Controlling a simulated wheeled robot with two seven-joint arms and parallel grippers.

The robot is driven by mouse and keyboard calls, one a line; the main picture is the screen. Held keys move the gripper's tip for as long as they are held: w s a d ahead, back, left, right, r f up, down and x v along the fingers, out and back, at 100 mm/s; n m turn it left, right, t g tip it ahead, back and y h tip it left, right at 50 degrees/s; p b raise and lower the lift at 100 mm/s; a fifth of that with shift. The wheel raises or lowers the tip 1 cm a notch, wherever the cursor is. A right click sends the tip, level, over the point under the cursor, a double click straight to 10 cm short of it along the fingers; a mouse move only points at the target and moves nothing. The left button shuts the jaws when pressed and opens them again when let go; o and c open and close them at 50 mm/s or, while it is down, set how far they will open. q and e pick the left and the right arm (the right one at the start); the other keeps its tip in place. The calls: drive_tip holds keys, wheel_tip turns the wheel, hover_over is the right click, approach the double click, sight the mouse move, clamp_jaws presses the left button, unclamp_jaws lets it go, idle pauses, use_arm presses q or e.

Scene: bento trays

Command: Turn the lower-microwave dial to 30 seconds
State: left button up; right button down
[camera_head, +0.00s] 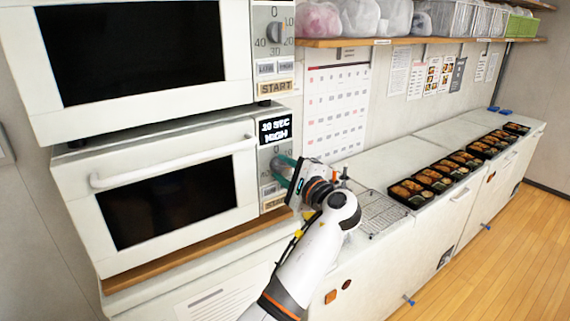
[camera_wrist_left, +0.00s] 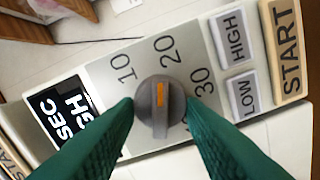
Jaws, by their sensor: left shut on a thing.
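The lower microwave (camera_head: 80,220) is white with a dark window and a control panel at its right side. Its display (camera_head: 274,128) reads "10 SEC HIGH". In the left wrist view the grey round dial (camera_wrist_left: 160,105) has an orange mark that points up, close to the printed 20; 10 and 30 stand either side. My left gripper (camera_head: 283,172) is at the panel, with its green fingers closed on both sides of the dial, as the left wrist view also shows (camera_wrist_left: 160,112). In the head view the gripper mostly hides the dial. My right gripper is not in view.
The upper microwave (camera_head: 238,60), with its own dial (camera_head: 274,32), stands directly above. HIGH (camera_wrist_left: 232,38), LOW (camera_wrist_left: 242,97) and START (camera_wrist_left: 287,45) buttons lie beside the gripped dial. A wire rack (camera_head: 380,212) and several bento trays (camera_head: 408,196) are on the counter at right.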

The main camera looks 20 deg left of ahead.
use_arm(q)
drive_tip(key=m, duration=0.2)
drive_tip(key=shift+r+m, duration=0.25)
drive_tip(key=shift+m, duration=0.15)
drive_tip(key=m, duration=0.3)
drive_tip(key=shift+w+m, duration=0.1)
drive_tip(key=shift+m, duration=0.2)
drive_tip(key=m, duration=0.3)
drive_tip(key=shift+r+m, duration=0.15)
drive_tip(key=shift+m, duration=0.15)
drive_tip(key=shift+w+m, duration=0.1)
drive_tip(key=shift+m, duration=1.5)
drive_tip(key=shift+d+r+m, duration=0.1)
drive_tip(key=shift+m, duration=0.2)
